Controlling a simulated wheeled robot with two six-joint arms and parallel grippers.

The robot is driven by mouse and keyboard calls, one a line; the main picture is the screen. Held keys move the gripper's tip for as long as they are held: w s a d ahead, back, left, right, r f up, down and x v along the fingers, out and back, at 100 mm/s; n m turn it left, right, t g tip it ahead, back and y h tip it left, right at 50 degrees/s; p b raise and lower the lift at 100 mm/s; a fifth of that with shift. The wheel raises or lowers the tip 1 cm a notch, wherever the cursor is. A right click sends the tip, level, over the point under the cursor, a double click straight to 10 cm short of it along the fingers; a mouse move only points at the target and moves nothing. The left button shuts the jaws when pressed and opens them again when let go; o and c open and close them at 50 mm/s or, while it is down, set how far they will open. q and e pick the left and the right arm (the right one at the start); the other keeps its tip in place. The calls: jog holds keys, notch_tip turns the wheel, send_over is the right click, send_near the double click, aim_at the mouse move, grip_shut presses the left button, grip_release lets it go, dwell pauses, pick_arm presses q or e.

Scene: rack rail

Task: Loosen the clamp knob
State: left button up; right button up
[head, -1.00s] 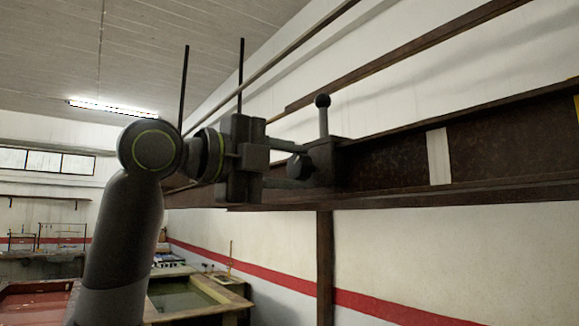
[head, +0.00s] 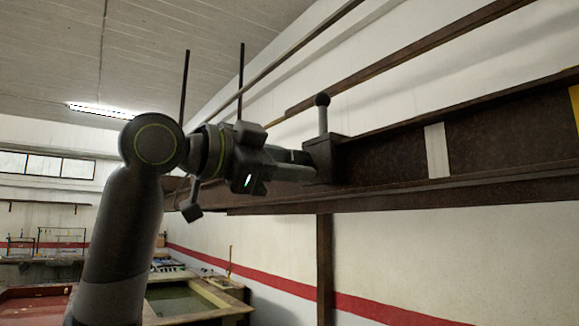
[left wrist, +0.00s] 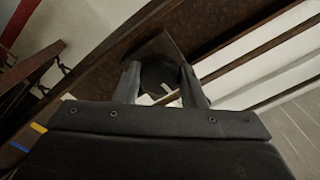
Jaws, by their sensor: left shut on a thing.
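The clamp (head: 322,158) is a dark block on the side of the rusty rail (head: 390,155), with an upright lever (head: 322,115) topped by a black ball. My left gripper (head: 298,164) reaches it from the left, with its fingers pointing at the block. In the left wrist view, the dark round clamp knob (left wrist: 158,74) sits between the two fingertips (left wrist: 160,86), and the gripper is shut on it. In the head view the fingers hide the knob. My right gripper is in neither view.
The rail runs on to the right, with a white band (head: 436,150) around its face and a yellow patch (head: 576,108) at the picture's edge. A rusty post (head: 325,265) stands below. Thin bars cross above; basins (head: 195,298) are far below.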

pick_arm(q)
jog(key=n+b, duration=0.2)
jog(key=n, duration=0.8)
jog(key=shift+f+n, duration=0.15)
jog(key=shift+n, duration=0.25)
jog(key=shift+b, duration=0.3)
jog(key=o, duration=1)
jog(key=shift+s, duration=0.1)
